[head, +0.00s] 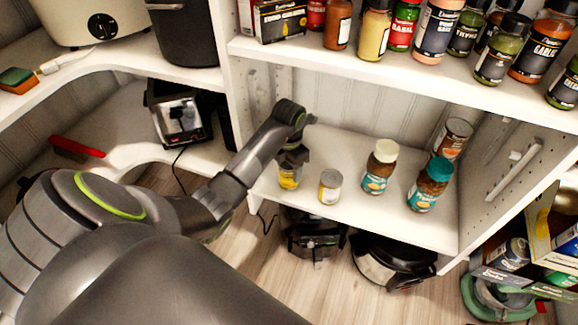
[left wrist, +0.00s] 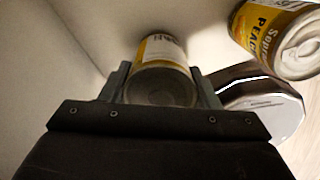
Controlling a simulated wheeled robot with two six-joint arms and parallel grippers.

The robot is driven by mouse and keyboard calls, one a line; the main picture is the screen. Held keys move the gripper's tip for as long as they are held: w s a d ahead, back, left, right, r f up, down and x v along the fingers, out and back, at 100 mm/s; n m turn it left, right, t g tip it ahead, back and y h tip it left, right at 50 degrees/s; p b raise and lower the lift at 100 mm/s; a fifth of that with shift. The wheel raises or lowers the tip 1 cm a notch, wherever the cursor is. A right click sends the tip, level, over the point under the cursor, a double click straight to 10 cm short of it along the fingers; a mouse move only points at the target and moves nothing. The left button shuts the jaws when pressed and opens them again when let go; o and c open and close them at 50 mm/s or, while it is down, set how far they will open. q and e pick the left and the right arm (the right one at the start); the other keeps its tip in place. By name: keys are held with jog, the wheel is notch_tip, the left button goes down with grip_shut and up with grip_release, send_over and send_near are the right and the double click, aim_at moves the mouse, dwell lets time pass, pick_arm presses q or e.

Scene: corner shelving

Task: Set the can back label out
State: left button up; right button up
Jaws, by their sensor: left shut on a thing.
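My left gripper (head: 291,158) reaches in at the left end of the middle shelf and is shut on a yellow-labelled can (head: 289,179). In the left wrist view this can (left wrist: 160,66) sits between the two fingers (left wrist: 162,88), its bare metal end toward the camera. Part of its white and yellow label shows there with a few dark letters. I cannot tell whether the can touches the shelf. My right gripper is not in view.
The middle shelf (head: 398,222) also holds a white-lidded jar (head: 379,166), a teal-lidded jar (head: 429,185) and a tin (head: 454,140) at the back right. Spice jars crowd the shelf above (head: 400,62). Appliances (head: 392,262) stand on the floor below. Bare shelf lies behind the second can.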

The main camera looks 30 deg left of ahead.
pick_arm(q)
jog(key=shift+f, duration=0.3)
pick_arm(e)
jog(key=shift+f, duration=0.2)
pick_arm(q)
jog(key=o, duration=1.4)
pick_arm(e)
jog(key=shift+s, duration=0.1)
pick_arm(q)
notch_tip(320, 180, up, 9)
jog(key=p, duration=0.2)
jog(key=shift+r+p, duration=0.15)
jog(key=shift+p, duration=0.15)
jog(key=shift+r+p, duration=0.9)
jog(key=shift+r, duration=0.05)
jog(key=shift+r+p, duration=0.4)
jog(key=shift+r, duration=0.05)
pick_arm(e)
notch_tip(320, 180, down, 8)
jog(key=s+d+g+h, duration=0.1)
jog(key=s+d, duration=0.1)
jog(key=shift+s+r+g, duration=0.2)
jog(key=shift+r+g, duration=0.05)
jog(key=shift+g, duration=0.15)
